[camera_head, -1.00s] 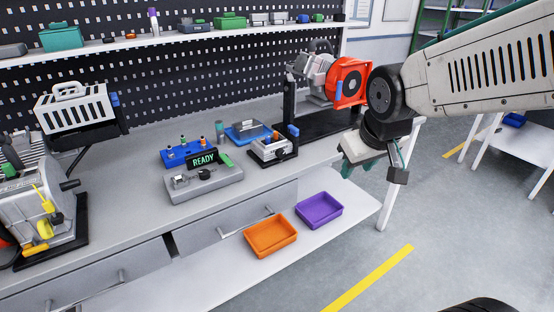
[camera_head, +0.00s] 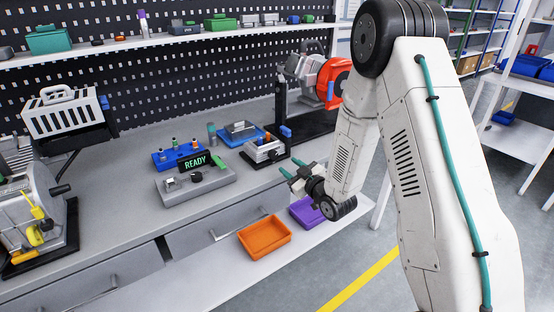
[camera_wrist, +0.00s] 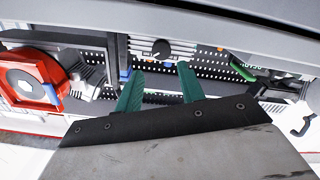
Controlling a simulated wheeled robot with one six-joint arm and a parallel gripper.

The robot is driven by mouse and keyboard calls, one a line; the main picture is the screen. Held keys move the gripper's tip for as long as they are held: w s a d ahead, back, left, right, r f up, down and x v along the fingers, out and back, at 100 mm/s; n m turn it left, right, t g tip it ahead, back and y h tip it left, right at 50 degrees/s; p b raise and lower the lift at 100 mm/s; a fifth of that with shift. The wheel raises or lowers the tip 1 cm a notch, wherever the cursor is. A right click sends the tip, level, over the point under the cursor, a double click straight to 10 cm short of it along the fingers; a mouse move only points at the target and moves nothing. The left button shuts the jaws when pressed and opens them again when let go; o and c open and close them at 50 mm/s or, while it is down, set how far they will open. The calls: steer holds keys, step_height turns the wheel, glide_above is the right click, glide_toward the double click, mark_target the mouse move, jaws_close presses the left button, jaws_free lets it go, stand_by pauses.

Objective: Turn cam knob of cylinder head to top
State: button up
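The cylinder head appears to be the ribbed silver block (camera_head: 265,151) on a dark base near the bench's front edge. In the wrist view, its ribbed face (camera_wrist: 140,47) carries a round black cam knob (camera_wrist: 161,49) with a small light mark at its lower left. The knob's exact pointing is too small to tell. My gripper (camera_head: 291,167) is in front of the block, to its lower right in the head view. In the wrist view, its two green fingers (camera_wrist: 160,68) are apart and empty, with the knob beyond the gap between their tips.
A grey panel with a READY display (camera_head: 196,163) and a blue tray (camera_head: 163,165) stand left of the block. A red-faced machine (camera_head: 334,82) stands to the right. Orange (camera_head: 264,238) and purple (camera_head: 303,213) bins sit on the lower shelf. A metal machine (camera_head: 35,215) occupies the left.

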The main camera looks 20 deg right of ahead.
mark_target(274, 156)
steer(key=shift+f, duration=0.2)
steer(key=x, duration=0.7)
steer(key=shift+w+a+r, duration=0.15)
steer(key=shift+w+a, duration=0.05)
steer(key=shift+w, duration=0.1)
steer(key=c, duration=0.7)
